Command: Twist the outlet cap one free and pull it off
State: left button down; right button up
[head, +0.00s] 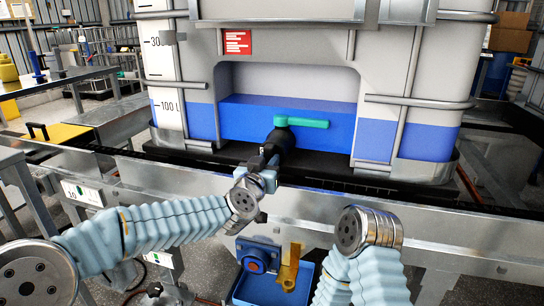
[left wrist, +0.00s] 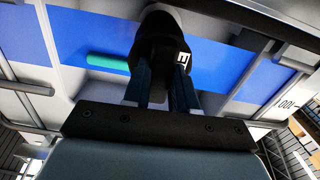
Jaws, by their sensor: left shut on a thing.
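The outlet cap (head: 268,154) is black and sits at the front end of the black outlet valve (head: 281,138), low on the big tank. The cap also shows in the left wrist view (left wrist: 161,48), with a small white mark on it. A green lever handle (head: 302,123) points right from the valve. My left gripper (head: 263,168) is shut on the cap, with one finger on each side of it in the left wrist view (left wrist: 162,88). Whether the cap is loose on the valve cannot be told. My right arm's wrist shows at lower right; its gripper is not in view.
The white tank (head: 395,60) with blue contents stands on a black base above a metal ledge (head: 330,205). A blue bin (head: 240,292) below holds a blue part and a brass-coloured part (head: 289,268). A table with a yellow case (head: 62,133) stands at left.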

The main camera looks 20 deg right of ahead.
pick_arm(q)
jog(key=shift+s+a+n+b, duration=0.45)
jog(key=shift+s+n+b, duration=0.25)
jog(key=shift+n+b, duration=1.8)
jog(key=shift+s+a+n+b, duration=0.6)
jog(key=shift+n+b, duration=0.85)
jog(key=shift+n, duration=1.9)
jog(key=shift+s+a+n+b, duration=0.35)
jog(key=shift+s+n+b, duration=0.4)
jog(key=shift+n+b, duration=1.75)
jog(key=shift+s+n+p, duration=0.1)
jog(key=shift+n+p, duration=0.35)
